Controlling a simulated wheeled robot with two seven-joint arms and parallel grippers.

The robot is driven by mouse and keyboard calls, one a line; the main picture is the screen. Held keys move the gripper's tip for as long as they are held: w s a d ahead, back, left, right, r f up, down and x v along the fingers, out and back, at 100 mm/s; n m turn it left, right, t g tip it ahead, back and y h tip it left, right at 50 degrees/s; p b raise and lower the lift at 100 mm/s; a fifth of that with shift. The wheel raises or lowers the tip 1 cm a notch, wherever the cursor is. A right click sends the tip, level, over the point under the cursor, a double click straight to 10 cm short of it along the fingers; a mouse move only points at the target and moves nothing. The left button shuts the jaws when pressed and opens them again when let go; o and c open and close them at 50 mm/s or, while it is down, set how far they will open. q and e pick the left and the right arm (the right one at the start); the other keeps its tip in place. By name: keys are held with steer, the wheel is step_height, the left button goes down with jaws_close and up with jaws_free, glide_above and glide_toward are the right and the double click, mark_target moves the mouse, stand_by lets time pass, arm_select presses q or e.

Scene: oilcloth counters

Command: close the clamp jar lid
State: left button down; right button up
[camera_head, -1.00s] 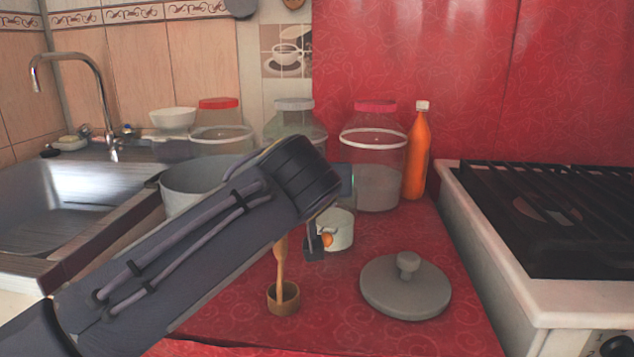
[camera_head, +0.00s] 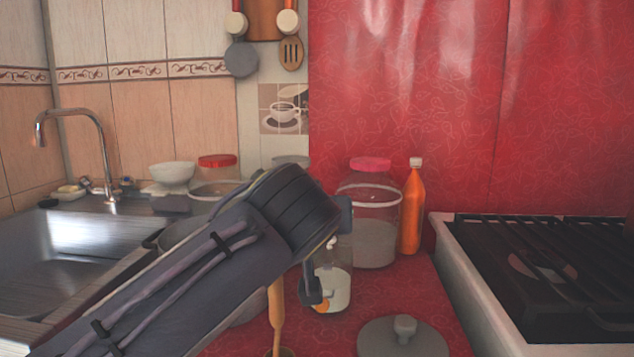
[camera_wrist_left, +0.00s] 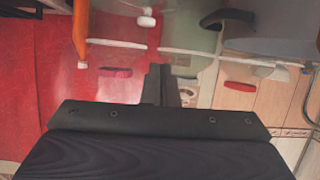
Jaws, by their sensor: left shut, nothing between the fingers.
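The small glass jar (camera_head: 336,290), with pale contents and an orange patch low on its front, stands on the red counter. My left arm partly covers it, and I cannot make out its lid or clamp clearly. My left gripper (camera_head: 313,288) is shut and empty. In the head view it overlaps the jar's left side; I cannot tell whether it touches. Its dark fingers also show in the left wrist view (camera_wrist_left: 160,85). My right gripper is not in view.
A pink-lidded jar (camera_head: 374,235) and an orange bottle (camera_head: 412,210) stand behind. A grey knobbed lid (camera_head: 385,340) lies at front right, and a wooden utensil (camera_head: 276,315) stands upright at front. The stove (camera_head: 540,275) is right, the sink (camera_head: 70,260) left.

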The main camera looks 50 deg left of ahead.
arm_select(q)
steer(key=w+r+p+v, duration=0.1)
steer(key=p+v, duration=0.3)
steer(key=v, duration=0.9)
steer(key=shift+w+d+r, duration=0.2)
steer(key=shift+d+r, duration=0.35)
steer(key=shift+r, duration=0.1)
